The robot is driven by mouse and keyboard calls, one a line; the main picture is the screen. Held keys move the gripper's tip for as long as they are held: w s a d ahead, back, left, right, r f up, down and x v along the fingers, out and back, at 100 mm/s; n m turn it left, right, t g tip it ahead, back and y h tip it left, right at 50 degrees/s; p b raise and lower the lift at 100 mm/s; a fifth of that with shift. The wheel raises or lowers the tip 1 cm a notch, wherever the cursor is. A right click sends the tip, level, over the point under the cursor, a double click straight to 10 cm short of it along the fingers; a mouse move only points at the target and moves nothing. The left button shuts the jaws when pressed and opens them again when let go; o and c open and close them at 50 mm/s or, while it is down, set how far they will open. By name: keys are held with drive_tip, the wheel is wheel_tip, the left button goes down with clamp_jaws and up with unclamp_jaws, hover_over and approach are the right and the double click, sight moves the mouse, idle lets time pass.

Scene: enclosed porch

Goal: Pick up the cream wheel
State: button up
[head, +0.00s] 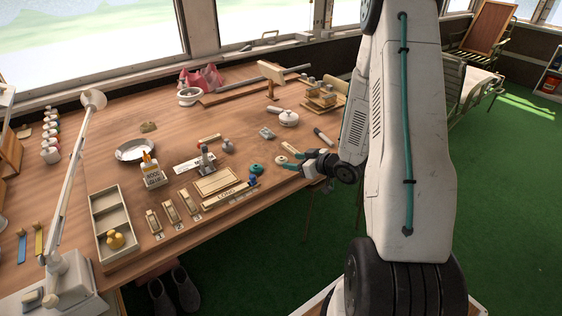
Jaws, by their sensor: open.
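I cannot make out a cream wheel for certain in the head view. My gripper (292,161) is open over the right front part of the wooden table (110,175), with its fingers pointing left. No object shows between its fingers.
A cream tray marked LONG (229,192), a glue bottle (152,170) and a metal dish (135,150) stand left of my gripper. A lidded pot (288,118) and stacked wooden pieces (322,96) stand farther back. A lamp (94,99) rises at left.

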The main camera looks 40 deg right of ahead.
sight(280, 158)
drive_tip(key=x, duration=0.5)
drive_tip(key=shift+w+d+r, duration=0.1)
drive_tip(key=shift+w+r, duration=0.05)
drive_tip(key=shift+w, duration=0.1)
drive_tip(key=c, duration=0.7)
drive_tip(key=shift+r, duration=0.1)
